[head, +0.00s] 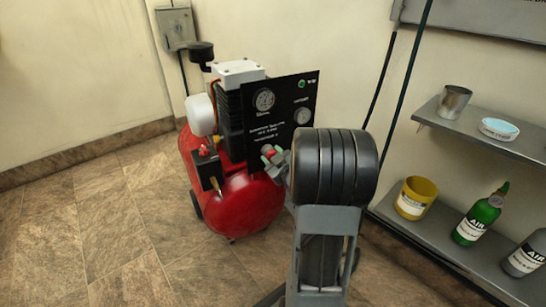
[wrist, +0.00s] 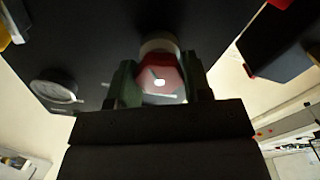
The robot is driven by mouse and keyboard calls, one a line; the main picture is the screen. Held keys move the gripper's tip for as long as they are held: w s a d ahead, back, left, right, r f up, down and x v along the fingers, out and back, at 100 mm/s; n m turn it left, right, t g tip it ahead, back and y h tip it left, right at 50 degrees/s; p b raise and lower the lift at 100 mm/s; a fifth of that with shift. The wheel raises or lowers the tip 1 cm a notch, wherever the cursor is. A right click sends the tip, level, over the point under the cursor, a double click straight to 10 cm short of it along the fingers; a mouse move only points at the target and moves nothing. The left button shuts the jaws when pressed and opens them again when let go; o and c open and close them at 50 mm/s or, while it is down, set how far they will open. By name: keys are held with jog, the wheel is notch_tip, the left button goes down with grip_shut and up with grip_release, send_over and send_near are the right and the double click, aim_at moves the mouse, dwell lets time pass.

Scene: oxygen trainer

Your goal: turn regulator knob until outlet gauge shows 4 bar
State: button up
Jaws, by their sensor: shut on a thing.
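The red regulator knob (wrist: 163,76) sits on the black panel in the wrist view, with a small white mark on its face. My gripper (wrist: 160,88) is shut on the knob, one finger on each side. In the head view my gripper (head: 275,156) is at the lower part of the black panel (head: 268,117), partly hidden by my wrist.
The red compressor tank (head: 243,205) stands below the panel on the tiled floor. At right, a lower shelf (head: 455,262) holds a yellow tub (head: 416,198) and bottles; an upper shelf (head: 468,126) holds a metal cup (head: 454,102) and a dish. Floor at left is clear.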

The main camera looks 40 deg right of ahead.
dwell(0.3)
jog(key=o, duration=0.9)
jog(key=shift+s+a, duration=0.1)
